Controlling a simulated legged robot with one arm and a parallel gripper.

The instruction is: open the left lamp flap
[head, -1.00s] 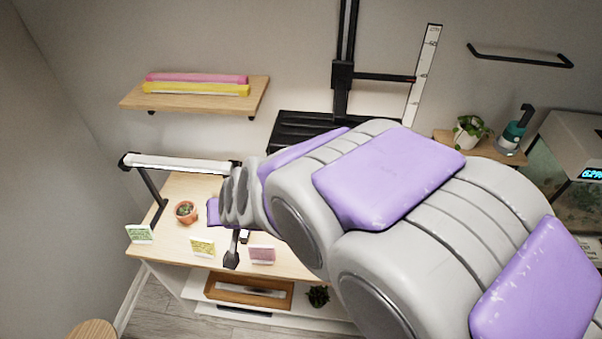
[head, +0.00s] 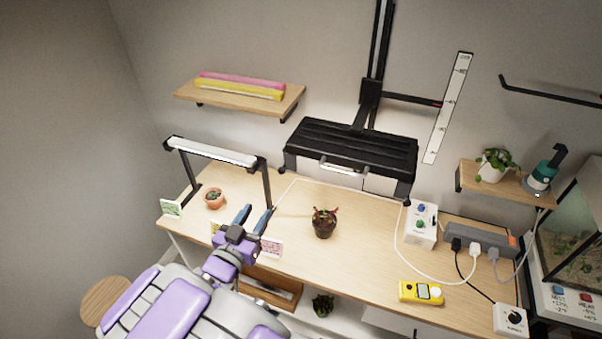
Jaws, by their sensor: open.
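A black ribbed lamp housing (head: 350,146) hangs on a black wall post above the middle of the table. A pale bar-like handle (head: 342,167) shows at its front lower edge. I cannot clearly tell a left flap apart from the housing. A second lamp, a white bar on black legs (head: 212,152), stands at the table's left end. My gripper (head: 257,215) is open and empty over the front left of the table. It is below and left of the black housing, apart from it, with its dark fingers pointing up in the picture.
A potted dark red plant (head: 324,223) and a small cactus pot (head: 214,199) stand on the table (head: 290,225). A yellow meter (head: 421,292), a white switch box (head: 421,226) and cables fill the right side. A wall shelf (head: 240,97) holds pink and yellow tubes.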

